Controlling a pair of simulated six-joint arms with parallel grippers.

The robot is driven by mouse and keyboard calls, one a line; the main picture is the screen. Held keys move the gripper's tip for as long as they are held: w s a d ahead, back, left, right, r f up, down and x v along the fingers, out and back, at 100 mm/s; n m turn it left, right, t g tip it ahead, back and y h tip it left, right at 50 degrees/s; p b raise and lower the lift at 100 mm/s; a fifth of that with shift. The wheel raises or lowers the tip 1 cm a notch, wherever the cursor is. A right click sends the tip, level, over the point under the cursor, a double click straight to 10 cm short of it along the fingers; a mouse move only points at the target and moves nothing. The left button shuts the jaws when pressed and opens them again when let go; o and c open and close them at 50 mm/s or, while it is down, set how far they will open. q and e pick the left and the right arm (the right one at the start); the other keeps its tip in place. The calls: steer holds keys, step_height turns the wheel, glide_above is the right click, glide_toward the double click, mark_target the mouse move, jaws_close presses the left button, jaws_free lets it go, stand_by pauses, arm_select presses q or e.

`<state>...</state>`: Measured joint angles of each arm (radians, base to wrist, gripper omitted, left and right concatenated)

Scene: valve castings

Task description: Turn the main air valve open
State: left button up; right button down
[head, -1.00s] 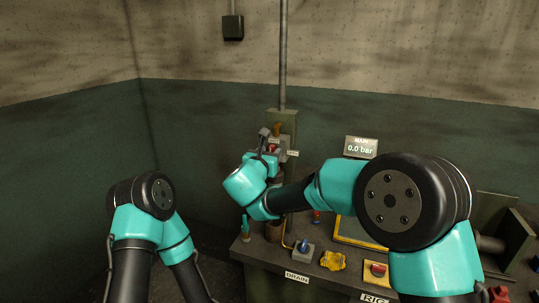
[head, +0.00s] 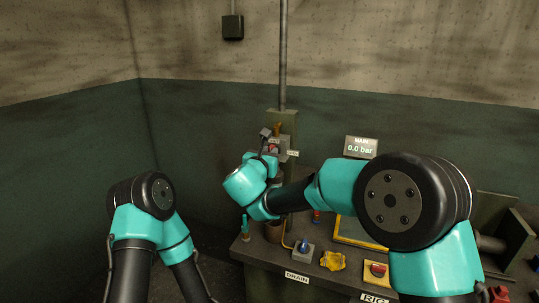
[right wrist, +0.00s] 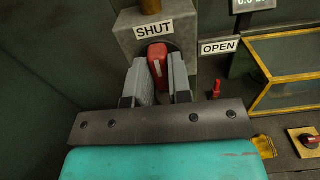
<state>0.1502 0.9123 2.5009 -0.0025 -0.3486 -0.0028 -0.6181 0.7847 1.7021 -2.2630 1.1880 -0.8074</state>
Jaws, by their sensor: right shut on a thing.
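The main air valve is a grey block (right wrist: 185,28) on the back wall with a red handle (right wrist: 157,62). In the right wrist view the handle stands roughly upright, its upper end toward the SHUT label (right wrist: 154,29); the OPEN label (right wrist: 220,47) is to the right. My right gripper (right wrist: 160,78) is shut on the red handle, one grey finger on each side. The gauge (head: 360,147) marked MAIN reads 0.0 bar. My left gripper is out of view; only the left arm shows.
The bench holds a blue-handled DRAIN valve (head: 303,248), a yellow cloth (head: 333,261), a yellow-framed panel (head: 357,234) and a red-handled valve on a yellow plate (head: 376,269). A grey pipe (head: 283,60) runs up the wall. Open floor lies left of the bench.

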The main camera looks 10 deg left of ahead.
steer(key=shift+m, duration=0.4)
steer(key=m, duration=1.6)
steer(key=shift+d+f+m, duration=0.2)
steer(key=shift+f+m, duration=0.05)
steer(key=shift+m, duration=0.15)
steer(key=c, duration=1)
jaws_free()
steer(key=shift+c, duration=0.2)
steer(key=shift+s, duration=0.1)
